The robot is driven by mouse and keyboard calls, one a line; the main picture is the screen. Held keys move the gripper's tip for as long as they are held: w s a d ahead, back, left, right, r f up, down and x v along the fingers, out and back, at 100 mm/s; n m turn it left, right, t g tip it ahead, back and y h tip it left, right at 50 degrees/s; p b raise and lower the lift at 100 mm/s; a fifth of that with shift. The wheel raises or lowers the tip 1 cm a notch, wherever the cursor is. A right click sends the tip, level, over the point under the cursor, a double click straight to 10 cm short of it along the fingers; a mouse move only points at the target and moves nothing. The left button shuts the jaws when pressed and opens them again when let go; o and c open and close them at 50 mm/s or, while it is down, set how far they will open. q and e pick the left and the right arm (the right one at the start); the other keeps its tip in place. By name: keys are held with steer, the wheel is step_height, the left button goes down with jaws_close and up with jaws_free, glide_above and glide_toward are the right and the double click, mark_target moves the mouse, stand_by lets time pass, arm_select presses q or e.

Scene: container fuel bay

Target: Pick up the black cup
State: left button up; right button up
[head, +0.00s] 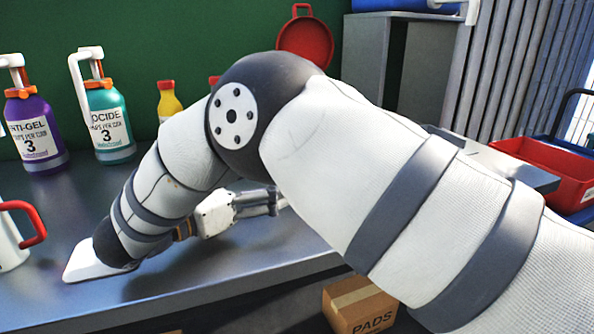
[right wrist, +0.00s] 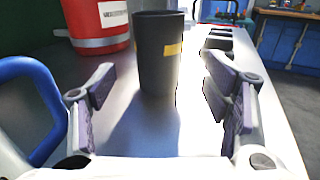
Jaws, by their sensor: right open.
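The black cup (right wrist: 158,62), with a yellow patch on its side, stands upright on the grey bench in the right wrist view. My right gripper (right wrist: 164,84) is open, with one finger on each side of the view and the cup ahead between them. The cup appears a little beyond the fingertips, and I see no contact. In the head view my right gripper (head: 262,202) is low over the bench, partly behind my arm. The cup is hidden there. My left gripper is in neither view.
A purple bottle (head: 36,125), a teal bottle (head: 107,120) and a yellow bottle (head: 168,101) stand at the back. A white jug with a red handle (head: 36,222) is at left. A blue handle (right wrist: 42,95) is close at left.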

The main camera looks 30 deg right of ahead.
steer(key=d, duration=0.4)
steer(key=w+d+p, duration=0.1)
steer(key=d, duration=0.1)
steer(key=shift+w+d, duration=0.1)
steer(key=shift+d, duration=0.3)
steer(key=shift+d+f, duration=0.1)
steer(key=shift+d, duration=0.25)
steer(key=shift+w, duration=0.1)
steer(key=c, duration=1.3)
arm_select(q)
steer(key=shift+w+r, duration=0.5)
